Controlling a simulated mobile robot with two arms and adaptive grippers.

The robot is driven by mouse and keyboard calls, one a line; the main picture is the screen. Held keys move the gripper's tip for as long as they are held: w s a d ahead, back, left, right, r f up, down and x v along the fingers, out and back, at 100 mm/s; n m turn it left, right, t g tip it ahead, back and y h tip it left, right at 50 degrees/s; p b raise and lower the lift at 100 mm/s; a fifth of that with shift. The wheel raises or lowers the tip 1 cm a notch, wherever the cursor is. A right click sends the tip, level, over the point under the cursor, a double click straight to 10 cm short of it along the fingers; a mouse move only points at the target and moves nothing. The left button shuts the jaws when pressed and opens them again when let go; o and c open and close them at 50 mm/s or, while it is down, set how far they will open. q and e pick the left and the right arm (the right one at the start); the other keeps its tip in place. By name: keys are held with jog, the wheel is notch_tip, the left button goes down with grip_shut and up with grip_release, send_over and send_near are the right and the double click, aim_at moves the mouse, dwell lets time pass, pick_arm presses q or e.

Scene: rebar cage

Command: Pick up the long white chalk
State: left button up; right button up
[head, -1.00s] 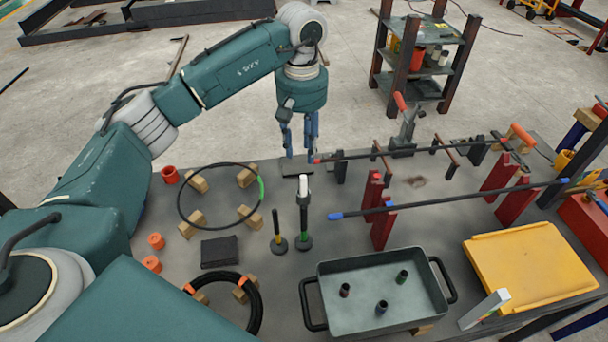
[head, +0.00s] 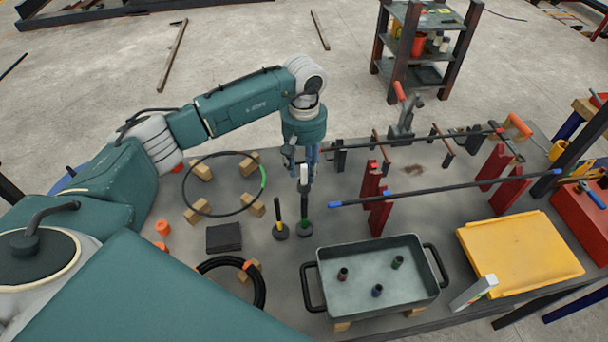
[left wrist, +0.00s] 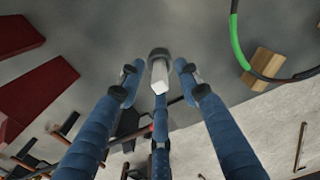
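The long white chalk (head: 304,174) stands upright in a black holder with a green band (head: 304,212) on the table. My left gripper (head: 303,162) is right above and around the chalk's top, pointing down. In the left wrist view the chalk (left wrist: 166,75) shows end-on with the dark holder top behind it. The blue fingers of my left gripper (left wrist: 158,85) are spread around it, with gaps at the left and right. Whether the third finger touches the chalk cannot be told. My right gripper is not in view.
A shorter stand with a yellow stick (head: 278,215) is just left of the holder. A grey tray (head: 330,310) with small cylinders is in front. Red supports (head: 378,215) carry a long bar to the right. A black ring (head: 190,185) on wooden blocks lies left.

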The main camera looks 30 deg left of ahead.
pick_arm(q)
grip_shut()
